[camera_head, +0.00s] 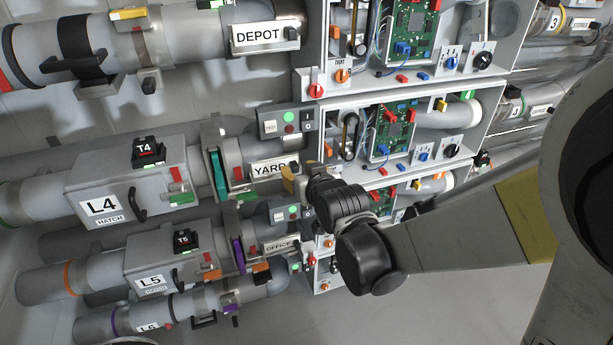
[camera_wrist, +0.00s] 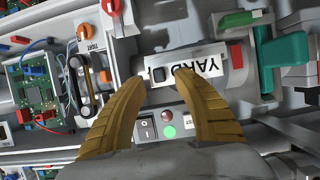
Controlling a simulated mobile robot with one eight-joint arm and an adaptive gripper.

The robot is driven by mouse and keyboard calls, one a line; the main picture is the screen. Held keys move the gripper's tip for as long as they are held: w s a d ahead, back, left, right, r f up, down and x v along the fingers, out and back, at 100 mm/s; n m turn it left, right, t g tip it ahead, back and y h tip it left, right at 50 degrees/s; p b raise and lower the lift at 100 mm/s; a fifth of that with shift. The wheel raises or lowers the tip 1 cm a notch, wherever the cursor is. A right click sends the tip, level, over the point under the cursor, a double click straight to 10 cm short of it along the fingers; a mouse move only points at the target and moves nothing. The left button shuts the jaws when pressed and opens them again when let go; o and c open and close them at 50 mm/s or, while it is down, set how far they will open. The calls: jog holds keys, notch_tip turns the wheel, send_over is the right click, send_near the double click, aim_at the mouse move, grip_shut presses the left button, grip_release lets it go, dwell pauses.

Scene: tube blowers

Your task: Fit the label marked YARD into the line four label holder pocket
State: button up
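The white label marked YARD (camera_head: 269,169) is at the line four pipe, right of the L4 hatch, in the head view. In the wrist view the YARD label (camera_wrist: 205,65) lies across the pipe, with a small dark tab (camera_wrist: 158,74) at its end. Its lettering faces out. I cannot tell how deep it sits in its holder pocket, whose edges are hard to make out. My gripper (camera_head: 296,180) is at the label's right end. In the wrist view my gripper's (camera_wrist: 160,78) tan fingers are spread apart, near the tabbed end, with nothing visibly clamped between them.
A box with green and red buttons (camera_head: 287,122) sits just above the label. A teal lever (camera_head: 219,174) stands to its left. Open circuit-board cabinets (camera_head: 392,130) are to the right. DEPOT (camera_head: 258,36) and OFFICE (camera_head: 278,246) labels mark neighbouring lines.

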jog(key=v, duration=1)
jog(key=shift+d, duration=0.1)
jog(key=s+d+f+m+g+h, duration=0.2)
jog(key=s+d+g, duration=0.3)
jog(key=s+d, duration=0.9)
jog(key=shift+s+f+m+h, duration=0.2)
jog(key=shift+s+m+h, duration=0.3)
jog(key=shift+h, duration=0.4)
jog(key=shift+d, duration=0.1)
